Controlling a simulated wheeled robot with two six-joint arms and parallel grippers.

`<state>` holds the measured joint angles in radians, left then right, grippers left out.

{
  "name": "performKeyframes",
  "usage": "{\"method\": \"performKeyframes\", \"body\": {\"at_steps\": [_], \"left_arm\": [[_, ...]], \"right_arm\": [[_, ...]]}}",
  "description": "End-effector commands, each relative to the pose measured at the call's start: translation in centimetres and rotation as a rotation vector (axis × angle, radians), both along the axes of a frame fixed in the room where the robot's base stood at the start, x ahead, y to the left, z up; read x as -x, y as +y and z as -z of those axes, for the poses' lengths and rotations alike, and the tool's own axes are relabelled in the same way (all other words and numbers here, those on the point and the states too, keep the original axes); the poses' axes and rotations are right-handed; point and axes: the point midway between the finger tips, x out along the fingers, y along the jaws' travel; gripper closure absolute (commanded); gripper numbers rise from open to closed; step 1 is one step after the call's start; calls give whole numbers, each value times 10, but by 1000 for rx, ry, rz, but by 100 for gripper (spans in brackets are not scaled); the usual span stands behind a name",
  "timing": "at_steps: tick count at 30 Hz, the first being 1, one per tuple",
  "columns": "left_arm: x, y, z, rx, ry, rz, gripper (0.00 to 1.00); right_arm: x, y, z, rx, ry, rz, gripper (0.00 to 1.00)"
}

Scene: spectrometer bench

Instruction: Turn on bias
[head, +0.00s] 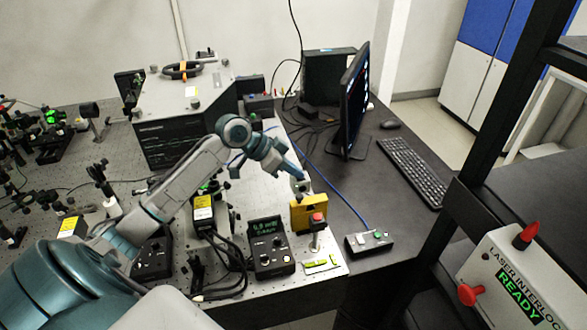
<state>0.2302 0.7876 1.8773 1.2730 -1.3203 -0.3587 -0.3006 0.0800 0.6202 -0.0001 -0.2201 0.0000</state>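My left arm reaches in from the left, and its gripper (299,188) points down just above a yellow box (300,213) with a red button on its front. At this size I cannot tell whether the fingers are apart or touching the box. A black control unit (271,260) with a lit green display and knobs stands to the left of the yellow box. A small black box (369,243) with small buttons or switches, one green, lies to the right. I cannot read a bias label on any of them. My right gripper is out of view.
Black cables (228,255) run beside the control unit. A monitor (355,100), keyboard (413,170) and mouse (390,125) are on the dark desk. A laser interlock box (515,280) reading READY is at the lower right. Optics crowd the left bench.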

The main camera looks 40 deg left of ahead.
Motion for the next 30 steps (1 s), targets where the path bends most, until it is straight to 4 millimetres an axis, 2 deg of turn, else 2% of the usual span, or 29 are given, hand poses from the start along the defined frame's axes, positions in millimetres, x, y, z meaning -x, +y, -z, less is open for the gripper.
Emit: {"method": "performKeyframes", "body": {"at_steps": [11, 22, 26, 30], "left_arm": [[-9, 12, 1, -1, 7, -3, 100], [-9, 12, -2, -1, 5, -2, 100], [-10, 12, -13, -1, 4, -3, 100], [-11, 12, -34, 0, 4, -7, 100]], "right_arm": [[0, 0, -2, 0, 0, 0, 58], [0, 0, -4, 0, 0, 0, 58], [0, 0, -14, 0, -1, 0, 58], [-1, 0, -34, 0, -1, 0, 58]]}}
